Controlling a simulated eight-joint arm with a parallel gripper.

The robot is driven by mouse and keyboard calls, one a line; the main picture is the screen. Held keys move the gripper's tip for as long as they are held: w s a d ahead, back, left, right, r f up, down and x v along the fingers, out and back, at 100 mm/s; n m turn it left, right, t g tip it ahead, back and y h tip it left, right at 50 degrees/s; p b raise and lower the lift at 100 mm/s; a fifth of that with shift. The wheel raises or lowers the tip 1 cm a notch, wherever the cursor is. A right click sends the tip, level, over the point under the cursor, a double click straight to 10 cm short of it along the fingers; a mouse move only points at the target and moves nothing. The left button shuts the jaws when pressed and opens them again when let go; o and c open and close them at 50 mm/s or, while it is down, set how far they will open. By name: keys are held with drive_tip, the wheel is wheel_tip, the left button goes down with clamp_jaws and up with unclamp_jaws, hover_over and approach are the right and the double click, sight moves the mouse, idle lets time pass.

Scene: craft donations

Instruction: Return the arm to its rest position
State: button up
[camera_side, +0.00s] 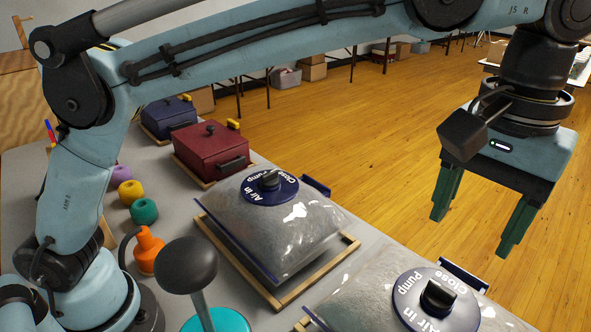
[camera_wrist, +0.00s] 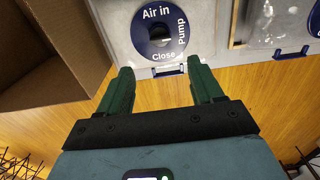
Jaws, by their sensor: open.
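My gripper (camera_side: 478,219) is open and empty, with two green fingers pointing down. In the side view it hangs at the right, in the air above the wooden floor, beyond the table's edge. In the wrist view my gripper (camera_wrist: 157,88) has its fingers spread below a clear bag with a blue round valve (camera_wrist: 160,28), apart from it as far as I can tell. My arm reaches from its base at the lower left across the top of the side view.
Two clear bags, one (camera_side: 285,228) in a wooden frame, lie on the grey table. A red box (camera_side: 211,152), a blue box (camera_side: 168,117), yarn balls (camera_side: 144,211) and an orange bottle (camera_side: 148,250) stand there too. An open cardboard box (camera_wrist: 62,50) shows in the wrist view.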

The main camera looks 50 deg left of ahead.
sight(443, 288)
wheel_tip(443, 288, down, 10)
drive_tip(key=shift+f, duration=0.35)
drive_tip(key=m, duration=1.5)
idle(0.4)
